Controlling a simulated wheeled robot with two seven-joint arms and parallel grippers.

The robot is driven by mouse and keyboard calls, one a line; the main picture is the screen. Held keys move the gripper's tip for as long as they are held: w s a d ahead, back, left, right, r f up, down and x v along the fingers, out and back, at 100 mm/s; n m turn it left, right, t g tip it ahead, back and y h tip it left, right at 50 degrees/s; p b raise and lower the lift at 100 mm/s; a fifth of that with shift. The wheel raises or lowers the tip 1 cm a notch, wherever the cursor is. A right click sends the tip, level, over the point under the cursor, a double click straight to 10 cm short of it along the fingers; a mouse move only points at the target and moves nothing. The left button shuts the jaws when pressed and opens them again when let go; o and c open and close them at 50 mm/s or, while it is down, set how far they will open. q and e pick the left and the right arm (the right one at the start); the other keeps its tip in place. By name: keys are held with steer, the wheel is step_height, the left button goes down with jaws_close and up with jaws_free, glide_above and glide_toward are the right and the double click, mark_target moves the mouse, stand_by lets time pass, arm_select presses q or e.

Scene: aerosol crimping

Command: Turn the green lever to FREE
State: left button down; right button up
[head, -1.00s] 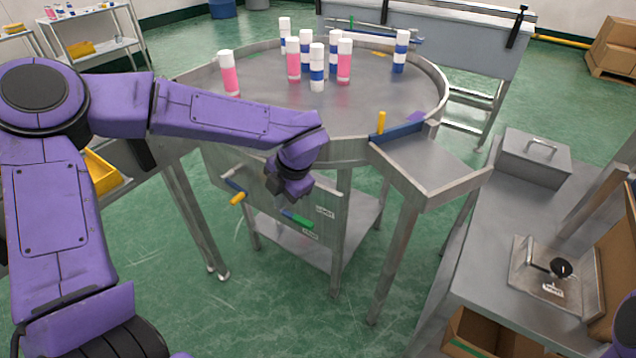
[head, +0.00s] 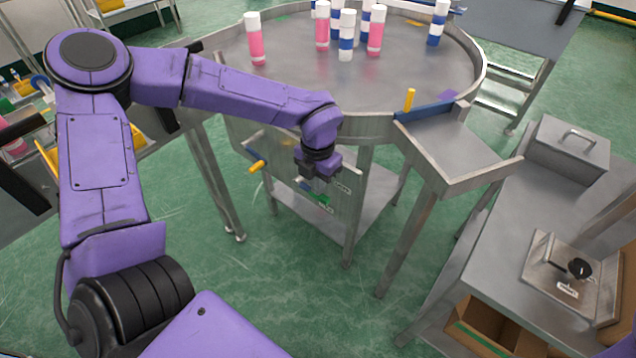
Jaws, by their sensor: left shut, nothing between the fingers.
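The green lever (head: 321,198) is on the front panel under the round table. Its green grip slopes down to the right, near two small white labels, an upper one (head: 342,187) and a lower one (head: 325,210). Their lettering is too small to read. My left gripper (head: 306,184) is shut and empty, pointing down just above and left of the green grip. It partly hides the lever's inner end, and I cannot tell whether it touches the lever. My right gripper is outside the view.
A yellow-tipped handle (head: 257,166) sticks out left of the lever on the same panel (head: 350,208). Pink and blue-banded cans stand on the round table (head: 290,84). A metal chute (head: 452,150) projects at right. A workbench (head: 495,240) stands farther right.

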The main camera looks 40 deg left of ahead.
arm_select(q)
steer(key=shift+f, duration=0.35)
